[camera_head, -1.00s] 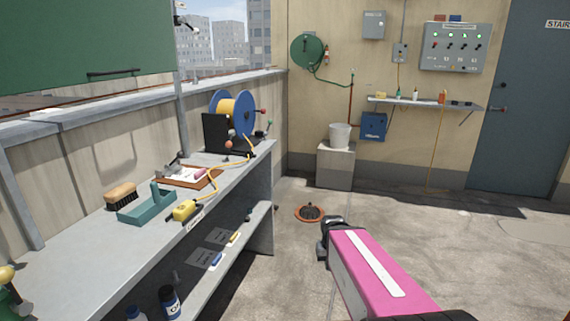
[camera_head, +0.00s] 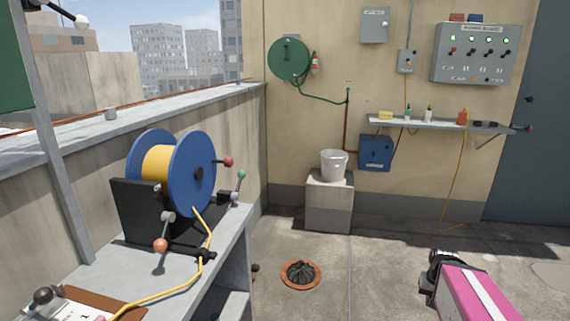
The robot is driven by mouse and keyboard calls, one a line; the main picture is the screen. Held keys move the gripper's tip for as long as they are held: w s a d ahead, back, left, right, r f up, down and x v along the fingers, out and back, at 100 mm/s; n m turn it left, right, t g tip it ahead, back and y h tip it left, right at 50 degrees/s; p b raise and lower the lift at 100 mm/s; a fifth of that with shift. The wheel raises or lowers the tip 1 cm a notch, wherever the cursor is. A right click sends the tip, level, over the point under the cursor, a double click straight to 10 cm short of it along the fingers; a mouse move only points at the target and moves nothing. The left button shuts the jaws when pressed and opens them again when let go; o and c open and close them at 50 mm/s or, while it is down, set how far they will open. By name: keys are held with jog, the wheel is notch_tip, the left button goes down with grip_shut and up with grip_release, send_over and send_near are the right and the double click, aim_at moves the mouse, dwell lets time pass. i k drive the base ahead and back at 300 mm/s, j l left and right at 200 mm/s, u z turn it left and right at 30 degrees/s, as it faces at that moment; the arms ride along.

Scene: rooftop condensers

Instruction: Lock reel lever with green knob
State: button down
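A blue reel (camera_head: 201,190) wound with yellow cord stands in a black stand (camera_head: 138,212) on the bench at left. A short lever with a green knob (camera_head: 241,175) rises at the reel's right side, near the bench end, leaning slightly right. A red knob (camera_head: 228,161) juts from the reel's flange, and an orange-red knob (camera_head: 160,245) is on a lever at the stand's front. My pink arm shows at the lower right, well apart from the reel.
The grey bench (camera_head: 228,232) fills the lower left, with the yellow cord running along it. An orange-rimmed drain (camera_head: 301,274) is in the floor. A white bucket (camera_head: 333,165) stands on a block (camera_head: 329,201) by the wall. Floor between bench and arm is open.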

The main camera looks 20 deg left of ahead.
aim_at(241, 173)
jog(key=i+l+u, duration=0.2)
jog(key=i, duration=0.25)
jog(key=i+l+u, duration=0.25)
jog(key=i, duration=0.2)
jog(key=i+l+u, duration=0.15)
jog(key=i+u, duration=0.3)
jog(key=i+l+u, duration=0.25)
jog(key=u, duration=0.2)
jog(key=i+l+u, duration=0.25)
jog(key=u, duration=0.25)
jog(key=i+l+u, duration=0.15)
jog(key=l+u, duration=0.3)
jog(key=l, duration=0.1)
